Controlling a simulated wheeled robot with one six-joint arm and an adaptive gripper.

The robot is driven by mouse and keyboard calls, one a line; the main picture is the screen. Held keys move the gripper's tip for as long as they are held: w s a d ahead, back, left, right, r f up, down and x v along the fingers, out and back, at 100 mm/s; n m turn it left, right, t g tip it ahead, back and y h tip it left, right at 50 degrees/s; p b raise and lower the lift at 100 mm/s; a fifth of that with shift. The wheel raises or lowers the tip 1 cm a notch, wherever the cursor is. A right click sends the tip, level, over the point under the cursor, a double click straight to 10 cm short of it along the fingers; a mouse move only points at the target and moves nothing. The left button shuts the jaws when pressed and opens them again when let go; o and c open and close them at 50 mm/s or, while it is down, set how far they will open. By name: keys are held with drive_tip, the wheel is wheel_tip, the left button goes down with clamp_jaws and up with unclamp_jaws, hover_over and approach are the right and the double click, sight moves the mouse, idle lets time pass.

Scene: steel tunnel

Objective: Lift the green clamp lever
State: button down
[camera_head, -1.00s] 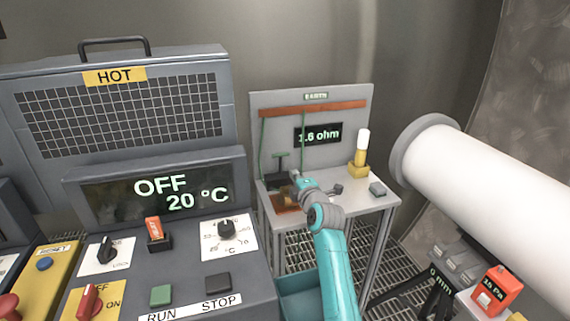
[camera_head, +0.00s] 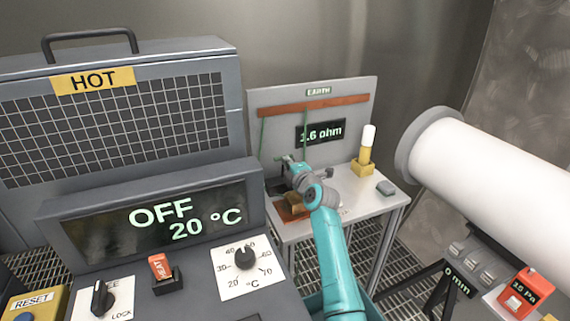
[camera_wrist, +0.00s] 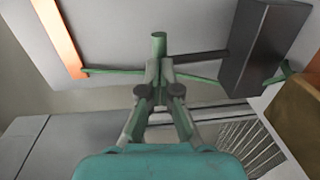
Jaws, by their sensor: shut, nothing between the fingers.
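The green clamp lever (camera_head: 284,158) stands on the small table under the EARTH panel, largely hidden behind my gripper in the head view. In the wrist view a green rod (camera_wrist: 158,44), seemingly part of this lever, shows just beyond my fingertips. My gripper (camera_wrist: 159,72) is shut with nothing held between its fingers. Its tips overlap the rod's lower end in the picture; I cannot tell whether they touch. In the head view my gripper (camera_head: 290,166) is small and its fingers are hard to make out.
The EARTH panel (camera_head: 352,98) rises behind the table (camera_head: 352,207), with a copper bar (camera_head: 315,106) and green cable. A dark block (camera_wrist: 262,48) lies right of the rod. A yellow-and-white post (camera_head: 366,148) stands right. The HOT console (camera_head: 150,220) is left, a white cylinder (camera_head: 485,165) right.

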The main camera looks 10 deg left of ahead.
drive_tip(key=shift+w+a, duration=0.1)
drive_tip(key=shift+a, duration=0.05)
drive_tip(key=shift+w+a+r+g+h, duration=0.3)
drive_tip(key=shift+w+a+r, duration=0.1)
drive_tip(key=shift+w, duration=0.25)
